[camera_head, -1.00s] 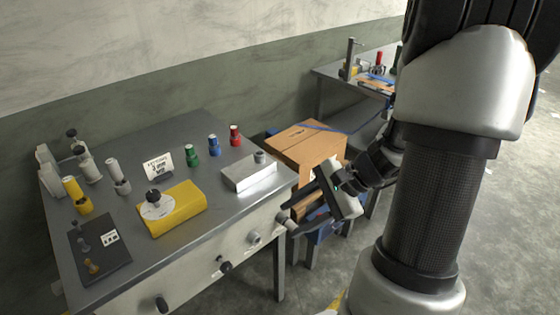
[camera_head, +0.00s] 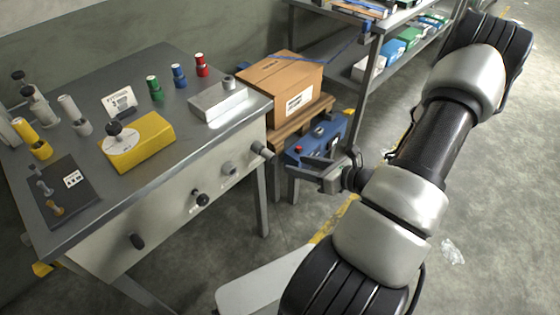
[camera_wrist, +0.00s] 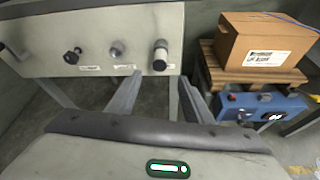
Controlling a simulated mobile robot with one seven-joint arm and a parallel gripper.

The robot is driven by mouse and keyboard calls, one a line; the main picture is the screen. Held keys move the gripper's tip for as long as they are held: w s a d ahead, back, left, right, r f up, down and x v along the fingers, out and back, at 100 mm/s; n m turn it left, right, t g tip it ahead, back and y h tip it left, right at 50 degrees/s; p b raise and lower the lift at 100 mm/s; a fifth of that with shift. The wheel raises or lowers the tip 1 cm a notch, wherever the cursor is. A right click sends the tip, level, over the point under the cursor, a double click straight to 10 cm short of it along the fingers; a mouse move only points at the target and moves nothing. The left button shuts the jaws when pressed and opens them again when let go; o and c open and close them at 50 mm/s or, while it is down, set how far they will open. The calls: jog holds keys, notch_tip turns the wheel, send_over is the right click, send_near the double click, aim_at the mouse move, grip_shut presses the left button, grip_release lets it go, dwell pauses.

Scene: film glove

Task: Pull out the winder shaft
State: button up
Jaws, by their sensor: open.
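The bench's pale front panel (camera_head: 165,215) carries several projecting knobs and shafts. A grey shaft with a dark end (camera_head: 262,151) sticks out near its right corner; it shows in the wrist view (camera_wrist: 160,56) as a pale stub with a dark cap. Beside it are a grey knob (camera_head: 228,168) and a black knob (camera_head: 201,199). Their labels are too small to read, so I cannot tell which is the winder shaft. My gripper (camera_head: 292,162) is open and empty, right of the corner shaft. In the wrist view the stub appears between my fingertips (camera_wrist: 160,78), beyond them.
A cardboard box (camera_head: 284,84) on a wooden pallet (camera_head: 300,120) and a blue unit (camera_head: 325,135) stand just behind my gripper. A shelf rack (camera_head: 375,50) is farther back. On the bench top are a yellow block (camera_head: 150,145) and a metal block (camera_head: 215,102). Floor at right is open.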

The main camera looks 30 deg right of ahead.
aim_at(275, 160)
jog(key=b+x, duration=0.1)
jog(key=x, duration=0.8)
jog(key=shift+w+a+f, duration=0.1)
jog(key=shift+w+a, duration=0.1)
jog(key=shift+w, duration=0.05)
grip_shut()
jog(key=shift+s, duration=0.1)
jog(key=shift+s+d, duration=0.2)
jog(key=shift+s, duration=0.25)
jog(key=shift+s+d, duration=0.25)
jog(key=shift+s, duration=0.4)
jog(key=shift+s+d, duration=0.25)
jog(key=shift+s, duration=0.45)
jog(key=shift+s+d, duration=0.25)
jog(key=shift+s, duration=0.4)
jog(key=shift+s, duration=0.1)
jog(key=shift+s+d, duration=0.25)
jog(key=shift+s, duration=0.4)
jog(key=shift+s+d, duration=0.25)
jog(key=shift+s, duration=0.4)
